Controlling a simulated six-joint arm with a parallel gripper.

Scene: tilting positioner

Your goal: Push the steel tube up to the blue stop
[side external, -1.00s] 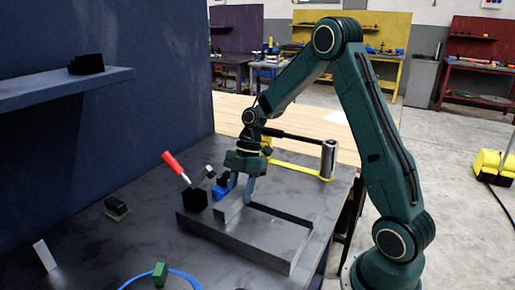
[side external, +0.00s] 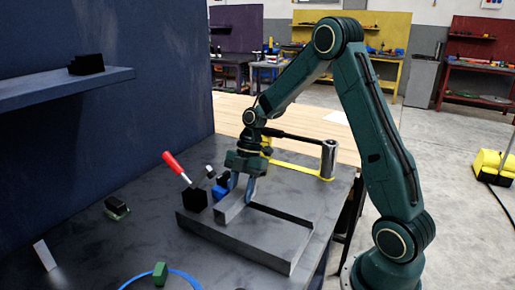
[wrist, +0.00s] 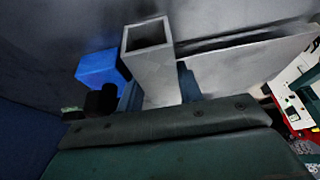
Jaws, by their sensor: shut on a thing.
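The steel tube (wrist: 158,76) is a grey square hollow tube, its open end facing up in the wrist view. In the side view (side external: 231,209) it lies in the dark tray (side external: 292,262), partly hidden by my fingers. My gripper (wrist: 160,92) is shut on the tube, one blue-grey finger on each side; in the side view it is low over the tray (side external: 242,186). The blue stop (wrist: 101,68) is left of the tube in the wrist view; in the side view it is close left of my fingers (side external: 220,191). Whether tube and stop touch cannot be told.
A black block (side external: 196,199) and a red-handled clamp (side external: 177,165) stand beside the tray's left end. A steel cylinder (side external: 328,160) stands on a yellow base behind. The tray's right part is empty.

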